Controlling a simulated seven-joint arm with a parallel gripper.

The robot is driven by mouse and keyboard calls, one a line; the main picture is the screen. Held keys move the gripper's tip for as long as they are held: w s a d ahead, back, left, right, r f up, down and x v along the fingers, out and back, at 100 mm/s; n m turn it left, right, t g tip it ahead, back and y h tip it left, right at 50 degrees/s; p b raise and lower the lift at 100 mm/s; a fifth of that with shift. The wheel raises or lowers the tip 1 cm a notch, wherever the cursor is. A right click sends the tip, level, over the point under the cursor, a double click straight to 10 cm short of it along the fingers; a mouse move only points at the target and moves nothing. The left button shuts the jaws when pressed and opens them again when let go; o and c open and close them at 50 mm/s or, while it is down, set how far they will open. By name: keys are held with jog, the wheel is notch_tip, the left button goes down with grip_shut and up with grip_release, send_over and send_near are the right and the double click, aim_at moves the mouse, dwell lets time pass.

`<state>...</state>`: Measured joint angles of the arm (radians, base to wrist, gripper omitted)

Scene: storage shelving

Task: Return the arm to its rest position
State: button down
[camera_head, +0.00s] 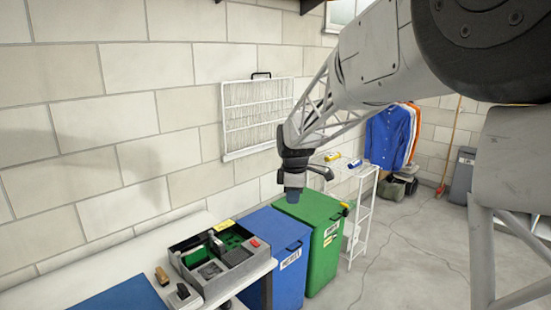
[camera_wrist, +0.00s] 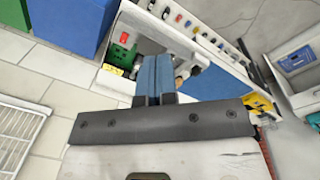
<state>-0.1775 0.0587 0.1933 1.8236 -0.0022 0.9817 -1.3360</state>
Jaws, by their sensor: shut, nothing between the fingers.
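My gripper (camera_head: 292,198) hangs from my arm in the head view, pointing down. Its blue fingers are together with nothing held between them. In the wrist view the shut blue fingers of my gripper (camera_wrist: 155,72) stand in front of the white workbench (camera_wrist: 118,77). The rest position itself is not marked in either view.
A white wire rack (camera_head: 255,118) hangs on the block wall. A white shelf stand (camera_head: 364,205) is right of the green bin. The floor (camera_head: 420,240) beyond is largely clear.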

jog(key=s+d+r+m, duration=0.2)
jog(key=s+d+m, duration=0.2)
jog(key=s, duration=0.6)
jog(key=s+d+r+m, duration=0.3)
jog(key=s+d+m, duration=0.15)
jog(key=s, duration=0.65)
jog(key=s+d+f+m, duration=0.1)
jog(key=s+m, duration=0.2)
jog(key=s, duration=0.4)
jog(key=s+d+f+m+t, duration=0.1)
jog(key=s+d+f+m, duration=0.1)
jog(key=s, duration=0.5)
jog(key=s+d+f+m, duration=0.2)
jog(key=s+m, duration=0.2)
jog(key=s, duration=0.4)
jog(key=shift+t, duration=0.3)
